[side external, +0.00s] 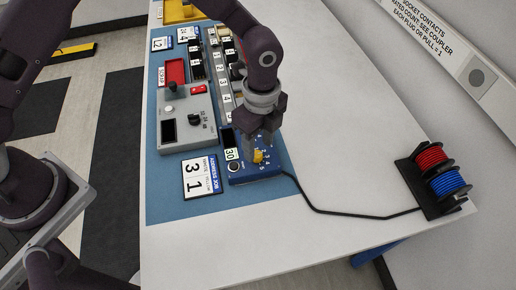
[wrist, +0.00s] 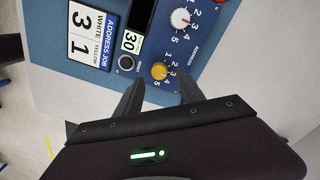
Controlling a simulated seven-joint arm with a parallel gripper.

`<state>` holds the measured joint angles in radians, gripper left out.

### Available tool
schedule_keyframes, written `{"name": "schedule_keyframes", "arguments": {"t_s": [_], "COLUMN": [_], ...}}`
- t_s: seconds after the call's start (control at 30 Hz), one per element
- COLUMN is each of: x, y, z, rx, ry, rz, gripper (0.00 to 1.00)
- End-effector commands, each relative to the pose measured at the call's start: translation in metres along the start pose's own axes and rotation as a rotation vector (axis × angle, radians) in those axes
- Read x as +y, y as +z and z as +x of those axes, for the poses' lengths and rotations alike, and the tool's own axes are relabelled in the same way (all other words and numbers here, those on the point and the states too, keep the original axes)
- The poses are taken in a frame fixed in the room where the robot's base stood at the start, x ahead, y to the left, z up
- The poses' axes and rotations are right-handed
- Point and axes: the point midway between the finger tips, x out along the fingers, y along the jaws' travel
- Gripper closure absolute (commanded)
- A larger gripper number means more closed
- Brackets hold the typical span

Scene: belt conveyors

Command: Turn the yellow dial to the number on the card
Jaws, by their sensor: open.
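The yellow dial (wrist: 159,71) sits on the blue panel (wrist: 205,48), with printed numbers around one side. Its pointer is too small to read. It also shows in the side view (side external: 258,157), just under my gripper (side external: 259,143). In the wrist view my gripper (wrist: 160,94) is open, its two fingers apart on either side of the dial's near side, with nothing between them. The card (wrist: 93,35) reads "ADDRESS JOB", with 3 by WHITE and 1 by YELLOW. It lies left of the panel.
A white dial (wrist: 180,19) with a red pointer is beside the yellow one. A grey control box (side external: 187,118) stands behind.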

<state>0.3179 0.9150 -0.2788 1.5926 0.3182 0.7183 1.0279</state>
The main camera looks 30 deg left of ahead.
Motion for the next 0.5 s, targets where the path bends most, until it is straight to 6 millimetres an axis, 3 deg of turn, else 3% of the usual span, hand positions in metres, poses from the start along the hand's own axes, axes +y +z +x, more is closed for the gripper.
{"name": "schedule_keyframes", "arguments": {"t_s": [0.2,0.43,0.5], "x": [0.000,0.000,0.000], "y": [0.001,0.001,0.001], "z": [0.028,0.029,0.029], "rx": [-0.001,-0.001,-0.001], "ry": [0.000,-0.001,-0.001], "rz": [-0.001,-0.003,-0.003], "gripper": [0.54,0.54,0.64]}}
